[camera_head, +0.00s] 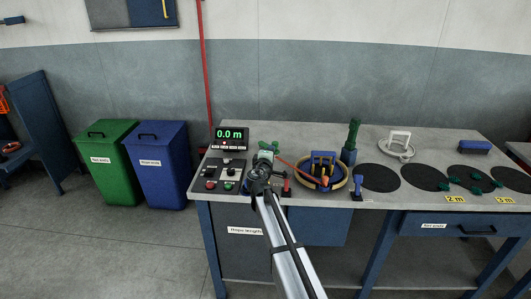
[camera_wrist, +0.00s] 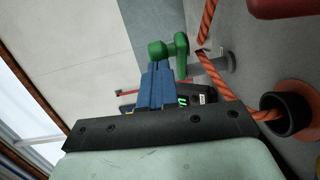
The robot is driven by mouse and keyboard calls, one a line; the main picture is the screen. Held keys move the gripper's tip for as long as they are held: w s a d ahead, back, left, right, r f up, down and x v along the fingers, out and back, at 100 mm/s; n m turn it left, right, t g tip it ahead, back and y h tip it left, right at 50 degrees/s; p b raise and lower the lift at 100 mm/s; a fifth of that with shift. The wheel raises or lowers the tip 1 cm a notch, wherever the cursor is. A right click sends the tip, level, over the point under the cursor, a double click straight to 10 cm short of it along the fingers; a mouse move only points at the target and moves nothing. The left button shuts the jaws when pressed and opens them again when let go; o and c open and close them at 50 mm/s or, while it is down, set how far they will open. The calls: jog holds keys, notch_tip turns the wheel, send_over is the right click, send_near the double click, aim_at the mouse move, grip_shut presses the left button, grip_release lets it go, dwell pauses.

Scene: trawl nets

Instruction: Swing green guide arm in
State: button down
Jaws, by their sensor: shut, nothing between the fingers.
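The green guide arm (camera_wrist: 180,52) shows in the wrist view as a bent green piece with a rounded end, on a grey post. In the head view only a bit of green (camera_head: 268,146) shows past my arm. My gripper (camera_wrist: 159,66) is shut and empty, its blue fingertips just below the rounded green end; I cannot tell whether they touch. In the head view my gripper (camera_head: 265,160) is over the bench beside the control panel, largely hidden by my own arm. An orange rope (camera_wrist: 208,20) passes close to the green piece and through a dark ring (camera_wrist: 286,114).
The display (camera_head: 231,134) reads 0.0 m. A control panel (camera_head: 226,172) with buttons stands left of my gripper. A coil with a blue frame (camera_head: 323,162), a red-handled part (camera_head: 286,187) and a dark green upright (camera_head: 351,137) stand to the right. Black discs (camera_head: 379,178) lie farther right.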

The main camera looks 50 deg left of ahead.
jog(key=shift+w+d, duration=0.25)
jog(key=shift+w, duration=0.45)
jog(key=shift+s, duration=0.1)
jog(key=w+d+v, duration=0.1)
jog(key=v, duration=1.2)
jog(key=shift+w+d, duration=0.1)
jog(key=shift+d, duration=0.05)
dwell(0.4)
